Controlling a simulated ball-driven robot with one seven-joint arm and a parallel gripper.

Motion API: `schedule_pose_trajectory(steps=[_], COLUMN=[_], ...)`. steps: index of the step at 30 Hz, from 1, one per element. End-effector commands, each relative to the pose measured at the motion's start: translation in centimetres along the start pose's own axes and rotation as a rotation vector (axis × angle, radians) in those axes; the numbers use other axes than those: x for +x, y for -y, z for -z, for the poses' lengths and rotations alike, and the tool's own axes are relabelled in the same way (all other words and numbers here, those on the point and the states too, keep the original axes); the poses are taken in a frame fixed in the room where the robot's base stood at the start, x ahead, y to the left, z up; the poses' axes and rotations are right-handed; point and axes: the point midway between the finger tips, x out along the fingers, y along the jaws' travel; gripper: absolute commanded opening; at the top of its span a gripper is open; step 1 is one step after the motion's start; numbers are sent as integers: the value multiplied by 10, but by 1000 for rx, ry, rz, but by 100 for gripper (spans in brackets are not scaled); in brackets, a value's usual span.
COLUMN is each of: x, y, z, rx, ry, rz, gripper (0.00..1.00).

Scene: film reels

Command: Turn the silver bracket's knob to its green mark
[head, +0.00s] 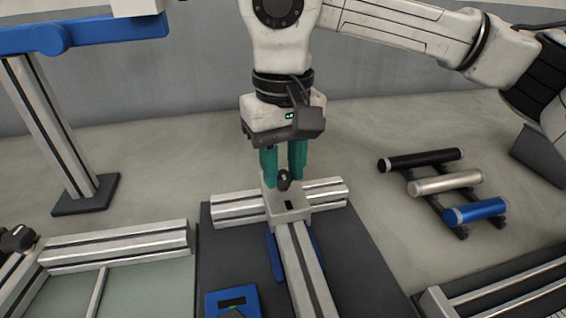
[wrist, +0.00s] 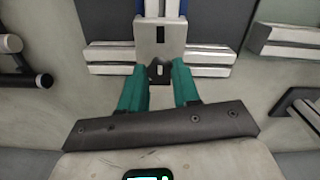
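The silver bracket (head: 288,204) sits where the aluminium rails cross, near the middle of the head view; it also shows at the top of the wrist view (wrist: 160,40). Its small black knob (head: 283,180) is on the far side of the bracket and shows in the wrist view (wrist: 160,72). My gripper (head: 283,177) points down over the knob, with one teal finger on each side of it. The fingers are apart; I cannot tell whether they touch the knob. No green mark on this bracket can be made out.
A blue bracket (head: 232,301) lies near the front on the dark mat (head: 365,262). A rack with black (head: 420,159), silver (head: 446,183) and blue (head: 476,211) rollers stands right. A railed frame (head: 118,246) is left; a blue-topped post (head: 52,128) stands behind it.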

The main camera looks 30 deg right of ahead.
Motion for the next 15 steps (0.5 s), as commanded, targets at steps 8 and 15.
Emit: schedule_pose_trajectory(steps=[8, 15], x=[0, 0], y=[0, 0], z=[0, 0], rx=[0, 14], ry=[0, 0], rz=[0, 0], gripper=[4, 0])
